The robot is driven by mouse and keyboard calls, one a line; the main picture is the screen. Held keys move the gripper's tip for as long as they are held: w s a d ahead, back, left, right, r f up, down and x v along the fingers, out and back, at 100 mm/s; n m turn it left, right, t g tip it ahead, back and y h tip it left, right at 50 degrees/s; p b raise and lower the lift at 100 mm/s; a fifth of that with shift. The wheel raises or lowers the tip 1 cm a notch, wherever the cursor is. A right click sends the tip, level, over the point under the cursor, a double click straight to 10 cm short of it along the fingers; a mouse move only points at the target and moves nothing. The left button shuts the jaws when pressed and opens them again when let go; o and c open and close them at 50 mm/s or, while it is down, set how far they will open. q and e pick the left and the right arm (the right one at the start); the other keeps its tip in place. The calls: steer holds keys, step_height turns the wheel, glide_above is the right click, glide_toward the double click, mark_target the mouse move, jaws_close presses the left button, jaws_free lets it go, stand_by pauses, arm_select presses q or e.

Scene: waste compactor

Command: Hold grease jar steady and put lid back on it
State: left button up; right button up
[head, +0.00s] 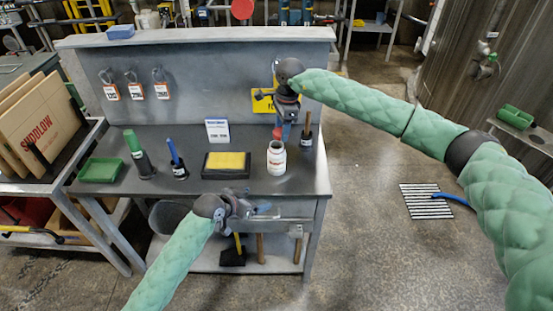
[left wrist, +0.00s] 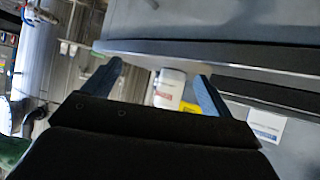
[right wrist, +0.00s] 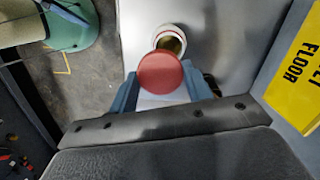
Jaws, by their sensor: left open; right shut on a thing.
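The white grease jar (head: 276,160) stands upright and open on the bench top, right of centre. The right wrist view shows the jar's open mouth (right wrist: 172,40) with dark yellowish contents. My right gripper (head: 285,131) is shut on the red lid (head: 277,134), holding it just above the jar, apart from it. In the right wrist view the lid (right wrist: 160,73) partly covers the jar's near side. My left gripper (head: 264,209) is open and empty in front of the bench edge, below the jar. In the left wrist view the jar (left wrist: 168,86) appears between its fingers, beyond the tips.
A black tray with a yellow pad (head: 227,162) sits left of the jar, a white card (head: 217,130) behind it. A dark holder with a wooden handle (head: 306,136) stands close on the jar's right. Farther left are a blue-handled tool (head: 176,160) and a green bin (head: 101,170).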

arm_select(q)
steer(key=m+t+h, duration=0.1)
steer(key=h, duration=0.1)
glide_toward(277, 156)
step_height(277, 156, down, 2)
steer(key=w+a, duration=0.1)
steer(key=w, duration=0.1)
arm_select(e)
steer(key=shift+w+a+r+m+p, duration=0.3)
steer(key=shift+w+a+r+m, duration=0.25)
steer(key=shift+a+r, duration=0.25)
arm_select(q)
steer(key=shift+f, duration=0.2)
steer(key=x, duration=1.2)
steer(key=shift+a, duration=0.1)
steer(key=c, duration=1.5)
arm_select(e)
steer(key=shift+f, duration=2.5)
steer(key=shift+f, duration=0.9)
